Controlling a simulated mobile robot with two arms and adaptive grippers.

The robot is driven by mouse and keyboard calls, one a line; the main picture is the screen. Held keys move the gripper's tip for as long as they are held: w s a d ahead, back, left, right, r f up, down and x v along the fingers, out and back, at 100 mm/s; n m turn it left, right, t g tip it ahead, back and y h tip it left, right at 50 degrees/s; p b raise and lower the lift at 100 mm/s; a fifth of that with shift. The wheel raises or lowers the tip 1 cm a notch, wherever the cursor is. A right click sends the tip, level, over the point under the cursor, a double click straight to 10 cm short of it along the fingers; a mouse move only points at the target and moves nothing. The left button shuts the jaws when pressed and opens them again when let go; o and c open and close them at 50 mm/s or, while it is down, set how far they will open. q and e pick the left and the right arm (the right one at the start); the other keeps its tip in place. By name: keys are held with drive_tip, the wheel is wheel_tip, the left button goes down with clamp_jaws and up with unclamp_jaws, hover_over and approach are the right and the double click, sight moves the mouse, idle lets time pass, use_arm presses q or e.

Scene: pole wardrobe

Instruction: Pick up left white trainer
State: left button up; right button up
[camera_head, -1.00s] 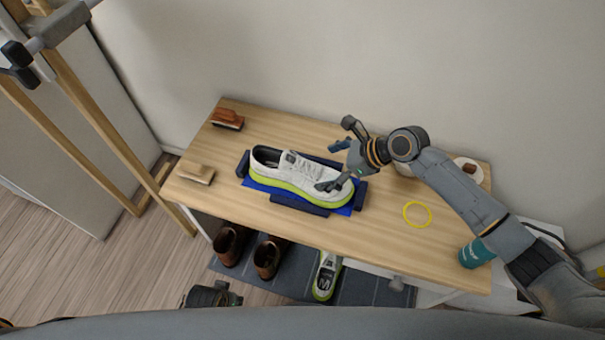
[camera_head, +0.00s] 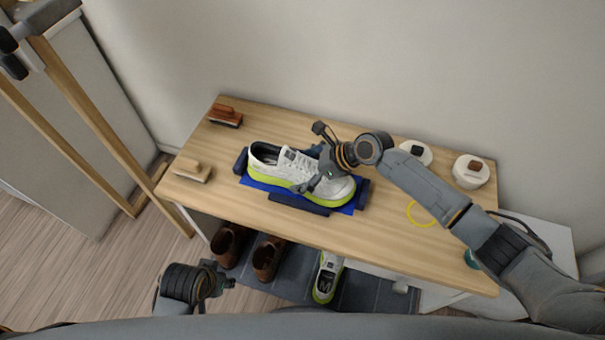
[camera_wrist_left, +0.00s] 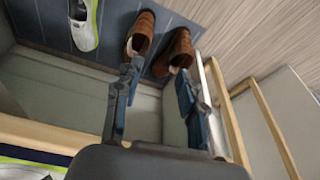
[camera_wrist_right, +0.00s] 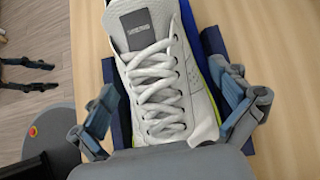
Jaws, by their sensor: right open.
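A white trainer (camera_head: 270,160) with a lime sole lies on a blue mat (camera_head: 254,184) between dark blue blocks on the wooden table. My right gripper (camera_head: 314,160) is open over its front part. In the right wrist view its fingers stand on either side of the laced trainer (camera_wrist_right: 160,75), with no clear grip on it. A second white and lime trainer (camera_head: 327,278) stands on the dark grey mat below the table; it also shows in the left wrist view (camera_wrist_left: 84,25). My left gripper (camera_wrist_left: 158,85) is open and empty, low in front of the table.
Brown shoes (camera_head: 266,258) stand on the dark grey mat (camera_head: 360,285). A dark brush (camera_head: 226,116) and a pale brush (camera_head: 192,170) lie at the table's left. A yellow ring (camera_head: 418,214) and round white containers (camera_head: 470,172) are at the right. A wooden frame (camera_head: 85,115) stands at left.

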drive_tip(key=c, duration=1.4)
drive_tip(key=shift+r, duration=0.1)
